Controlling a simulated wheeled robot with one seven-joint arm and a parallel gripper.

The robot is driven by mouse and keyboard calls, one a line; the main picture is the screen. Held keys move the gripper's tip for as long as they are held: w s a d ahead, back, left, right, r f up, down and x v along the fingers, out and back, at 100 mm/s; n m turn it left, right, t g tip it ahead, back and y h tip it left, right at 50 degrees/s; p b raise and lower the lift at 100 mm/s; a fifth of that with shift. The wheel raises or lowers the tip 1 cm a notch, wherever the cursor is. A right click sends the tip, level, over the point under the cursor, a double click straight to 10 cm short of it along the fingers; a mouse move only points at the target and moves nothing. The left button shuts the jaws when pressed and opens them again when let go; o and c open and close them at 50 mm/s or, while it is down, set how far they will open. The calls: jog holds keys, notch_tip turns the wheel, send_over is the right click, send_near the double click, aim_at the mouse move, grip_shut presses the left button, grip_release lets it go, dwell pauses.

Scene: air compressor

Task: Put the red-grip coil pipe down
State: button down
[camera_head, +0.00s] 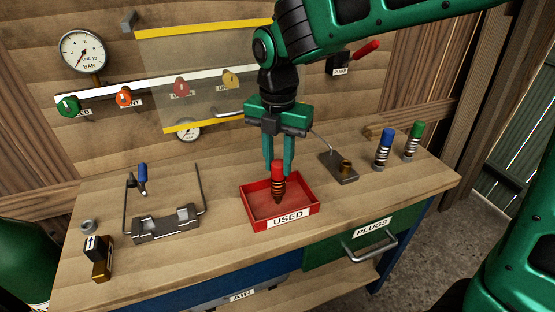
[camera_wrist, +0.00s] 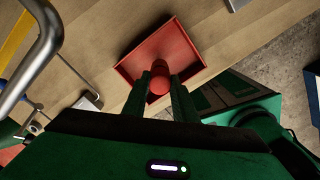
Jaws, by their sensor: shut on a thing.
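The red-grip coil pipe (camera_head: 278,172) is upright, its red grip at the top and its dark coil below. It is over the red tray labelled USED (camera_head: 314,208); I cannot tell whether its tip touches the tray floor. My gripper (camera_head: 279,163) points down from above, its green fingers shut on the red grip. In the wrist view the red end of the pipe (camera_wrist: 160,70) shows between the two fingertips (camera_wrist: 161,88), with the red tray (camera_wrist: 183,45) around it. The lower coil is hidden there.
Blue-grip (camera_head: 383,152) and green-grip (camera_head: 413,141) coil pieces stand at the right. A metal stand (camera_head: 165,225) is at the left. A clear panel (camera_head: 205,75) hangs behind. Bare bench lies either side of the tray.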

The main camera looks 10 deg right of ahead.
jog(key=c, duration=1.4)
grip_release()
jog(key=shift+c, duration=0.2)
notch_tip(320, 180, up, 12)
jog(key=shift+s, duration=0.2)
